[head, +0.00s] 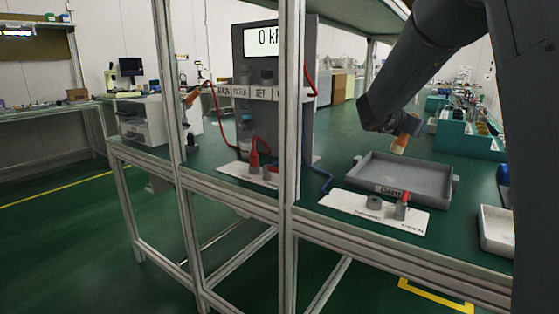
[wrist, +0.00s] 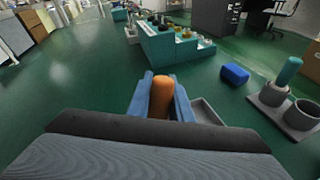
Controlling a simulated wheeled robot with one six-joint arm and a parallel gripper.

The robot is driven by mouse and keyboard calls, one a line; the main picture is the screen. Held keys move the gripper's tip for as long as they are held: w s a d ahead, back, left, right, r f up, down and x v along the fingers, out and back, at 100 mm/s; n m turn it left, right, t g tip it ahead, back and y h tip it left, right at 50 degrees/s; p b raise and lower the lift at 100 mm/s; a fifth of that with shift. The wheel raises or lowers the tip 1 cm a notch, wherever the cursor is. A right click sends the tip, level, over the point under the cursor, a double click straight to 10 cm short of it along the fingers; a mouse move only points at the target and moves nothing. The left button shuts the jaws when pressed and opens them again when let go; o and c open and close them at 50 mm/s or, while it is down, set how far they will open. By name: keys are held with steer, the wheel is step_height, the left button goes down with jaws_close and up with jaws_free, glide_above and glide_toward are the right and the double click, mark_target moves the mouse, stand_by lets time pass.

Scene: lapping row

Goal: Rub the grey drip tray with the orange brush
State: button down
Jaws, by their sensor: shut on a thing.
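The grey drip tray (head: 378,187) lies flat on the green bench in the head view, with a label on its front wall. My gripper (head: 405,128) is shut on the orange brush (head: 400,144), which points down near the tray's back rim. The brush looks a little above the tray; I cannot tell whether it touches. In the wrist view the brush (wrist: 162,97) is between the blue fingers of my gripper (wrist: 161,90). A grey tray edge (wrist: 207,112) shows beside the right finger, mostly hidden by the gripper.
A white plate (head: 370,214) with small fittings lies in front of the tray. A metal post (head: 289,110) and a grey panel (head: 248,60) stand left. Teal bins (wrist: 165,45) stand beyond. A blue block (wrist: 235,73) and a grey holder (wrist: 268,97) are to the right.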

step_height(320, 180, down, 7)
steer(key=b, duration=0.4)
steer(key=shift+a, duration=0.1)
steer(key=s+a+p, duration=0.1)
steer(key=s, duration=0.1)
steer(key=s+a+p, duration=0.2)
steer(key=s+a+r+p, duration=0.1)
steer(key=s, duration=0.2)
steer(key=shift+a, duration=0.25)
steer(key=shift+w+d+p, duration=0.35)
steer(key=shift+w+d, duration=0.1)
steer(key=shift+w, duration=0.25)
steer(key=shift+w+d+p, duration=0.35)
steer(key=shift+w+d, duration=0.1)
steer(key=shift+w, duration=0.25)
steer(key=shift+w+d+p, duration=0.35)
steer(key=shift+w+d, duration=0.1)
steer(key=shift+w, duration=0.25)
